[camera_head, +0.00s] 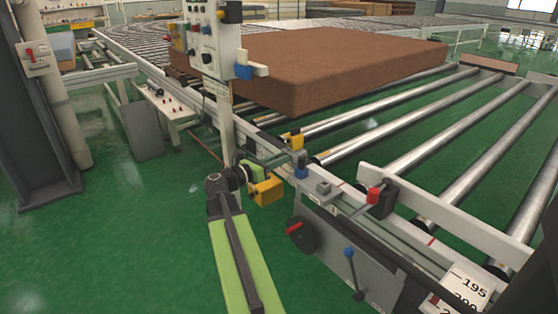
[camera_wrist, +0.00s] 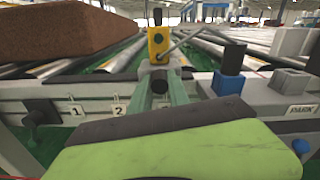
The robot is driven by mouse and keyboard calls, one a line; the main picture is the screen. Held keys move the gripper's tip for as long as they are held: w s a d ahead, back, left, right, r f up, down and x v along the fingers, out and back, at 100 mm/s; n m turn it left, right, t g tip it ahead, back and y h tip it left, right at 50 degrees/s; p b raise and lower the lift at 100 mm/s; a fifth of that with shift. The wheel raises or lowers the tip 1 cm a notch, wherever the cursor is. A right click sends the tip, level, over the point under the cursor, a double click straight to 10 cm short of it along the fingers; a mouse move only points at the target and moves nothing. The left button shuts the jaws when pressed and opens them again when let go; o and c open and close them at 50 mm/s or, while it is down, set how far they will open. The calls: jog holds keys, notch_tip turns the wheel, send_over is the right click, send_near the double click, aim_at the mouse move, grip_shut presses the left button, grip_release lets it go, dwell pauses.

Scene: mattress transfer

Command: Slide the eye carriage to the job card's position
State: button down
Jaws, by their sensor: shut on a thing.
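The eye carriage, a yellow block with a black top, stands on the rail at the conveyor's near side (camera_head: 293,138). It also shows upright in the wrist view (camera_wrist: 158,43). My gripper (camera_head: 281,156) reaches to it from the left. In the wrist view, its two greenish fingers (camera_wrist: 160,85) are closed around a dark knob just below the yellow block. Number plates "1" and "2" (camera_wrist: 118,109) lie left of the fingers, and a "PARK" plate (camera_wrist: 301,110) lies far right. Further plates are hidden by my arm. I cannot make out a job card.
A brown mattress (camera_head: 320,65) lies on the conveyor rollers (camera_head: 400,115). A control panel (camera_head: 213,40) stands on a post left of my gripper. A blue block (camera_wrist: 228,83) sits right of the fingers. A red-knobbed block (camera_head: 376,196) and a scale plate (camera_head: 463,290) lie farther right.

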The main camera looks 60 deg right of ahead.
jog(key=shift+s+a, duration=0.2)
jog(key=shift+s, duration=0.25)
jog(key=c, duration=1.3)
grip_release()
jog(key=shift+w, duration=0.1)
jog(key=shift+o, duration=0.2)
jog(key=v, duration=1.7)
jog(key=shift+a, duration=0.15)
